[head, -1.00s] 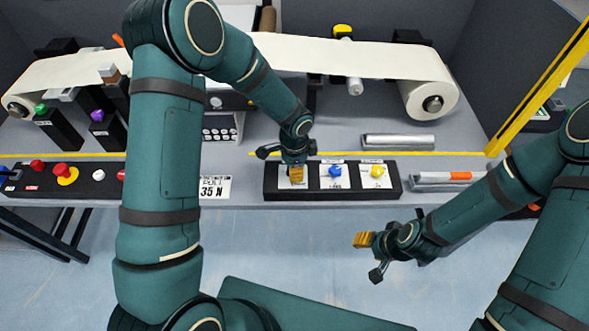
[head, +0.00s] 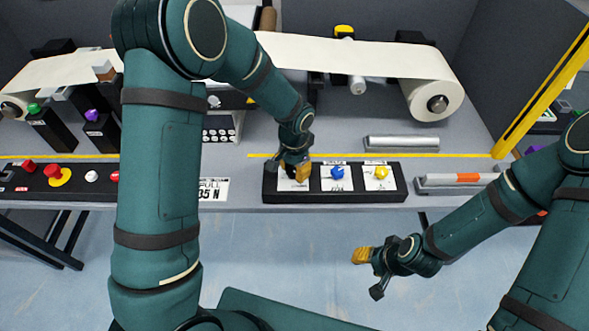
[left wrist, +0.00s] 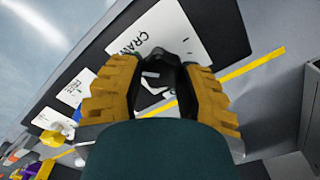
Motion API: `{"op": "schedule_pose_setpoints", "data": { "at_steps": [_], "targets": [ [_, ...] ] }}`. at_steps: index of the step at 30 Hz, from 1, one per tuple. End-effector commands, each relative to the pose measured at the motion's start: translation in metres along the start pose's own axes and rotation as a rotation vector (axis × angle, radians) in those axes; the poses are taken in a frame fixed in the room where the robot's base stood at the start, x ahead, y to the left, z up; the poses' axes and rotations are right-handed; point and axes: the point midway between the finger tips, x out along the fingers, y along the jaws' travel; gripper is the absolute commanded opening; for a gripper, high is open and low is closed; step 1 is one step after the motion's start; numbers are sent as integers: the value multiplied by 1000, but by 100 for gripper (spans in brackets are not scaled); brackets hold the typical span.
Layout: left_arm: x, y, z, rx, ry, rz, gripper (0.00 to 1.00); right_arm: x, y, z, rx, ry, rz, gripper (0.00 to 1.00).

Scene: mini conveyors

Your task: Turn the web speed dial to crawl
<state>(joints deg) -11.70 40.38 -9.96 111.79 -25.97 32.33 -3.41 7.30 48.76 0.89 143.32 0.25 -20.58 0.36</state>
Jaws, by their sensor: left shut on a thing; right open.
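The black control box (head: 335,198) lies near the table's front edge with three white-plated controls. My left gripper (head: 298,170) is over its leftmost control, pointing down, and hides most of it. In the left wrist view, my yellow-padded left fingers (left wrist: 158,80) are shut around a dark dial (left wrist: 158,66). The dial sits on a white plate (left wrist: 205,28) with the printed word "CRAWL" partly visible beside it. Its exact pointer setting is hard to read. My right gripper (head: 370,272) is open and empty, in front of the table.
A blue knob (head: 337,172) and a yellow knob (head: 380,172) are to the right on the same box. A red button (head: 53,170) and other buttons are on a box at left. Metal bars (head: 402,142) lie behind and right. A white web roll (head: 430,100) stands behind.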

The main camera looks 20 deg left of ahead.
Motion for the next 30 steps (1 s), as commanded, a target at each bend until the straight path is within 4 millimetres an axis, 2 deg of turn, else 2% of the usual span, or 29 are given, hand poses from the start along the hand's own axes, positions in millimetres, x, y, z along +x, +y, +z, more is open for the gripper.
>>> {"op": "schedule_pose_setpoints", "data": {
  "at_steps": [14, 15, 17, 18, 26, 30],
  "targets": [
    [1, 0, 1, -18, -4, 1, 1, 1, 0, 0, 0, -1, 0, 47],
    [1, 1, 1, -18, -4, 1, 42, 1, 0, 0, 0, -1, 0, 47],
    [1, 0, 1, -18, -4, 1, 63, 1, 0, 0, 0, -1, 0, 47],
    [1, 0, 1, -18, -4, 1, 69, 1, 0, 0, 0, -1, 0, 47],
    [0, 0, 0, -17, -2, 0, 69, 1, 0, 0, 0, -1, 0, 47],
    [-7, 0, 0, -17, -1, 0, 69, 1, 0, 0, 0, 0, 0, 47]
  ]
}}
